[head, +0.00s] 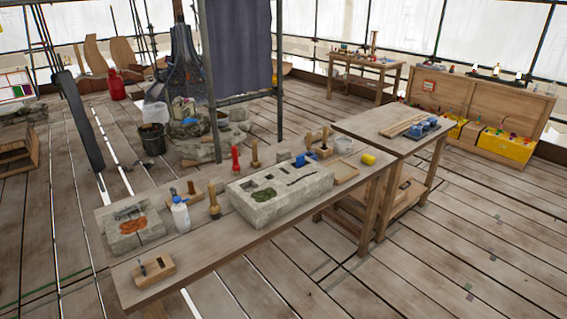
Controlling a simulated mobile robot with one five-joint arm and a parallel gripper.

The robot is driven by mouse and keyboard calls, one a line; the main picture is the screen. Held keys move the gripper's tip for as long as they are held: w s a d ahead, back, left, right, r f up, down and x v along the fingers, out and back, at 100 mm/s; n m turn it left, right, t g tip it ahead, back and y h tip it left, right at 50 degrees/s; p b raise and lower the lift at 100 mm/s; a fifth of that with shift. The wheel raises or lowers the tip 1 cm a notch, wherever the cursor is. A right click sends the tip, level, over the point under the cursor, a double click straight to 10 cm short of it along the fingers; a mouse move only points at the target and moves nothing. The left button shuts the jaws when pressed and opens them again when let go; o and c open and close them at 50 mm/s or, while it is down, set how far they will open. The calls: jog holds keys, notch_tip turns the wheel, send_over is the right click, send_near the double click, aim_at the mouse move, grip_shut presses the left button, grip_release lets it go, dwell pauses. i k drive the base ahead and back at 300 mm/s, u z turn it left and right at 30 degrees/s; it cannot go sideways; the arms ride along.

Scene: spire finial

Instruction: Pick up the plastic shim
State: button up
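I cannot pick out the plastic shim with certainty. Small flat coloured pieces lie on the plank floor at the right, among them a greenish one (497,217) and a dull reddish-grey one (468,295); they are too small to identify. Blue items (424,127) lie on the farther worktable, and a small blue piece (300,160) is by the stone block on the near bench; their kind is unclear. My gripper is not in view.
The long near bench (205,263) holds a pale stone block (245,205), a white bottle (180,215), mallets and a wooden plane (153,268). A worktable (365,127) adjoins it. A large open chest (430,98) stands back right. The right-hand floor is mostly clear.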

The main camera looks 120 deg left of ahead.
aim_at(300, 159)
jog(key=u, duration=2.55)
jog(key=i, duration=2.7)
jog(key=u, duration=2.4)
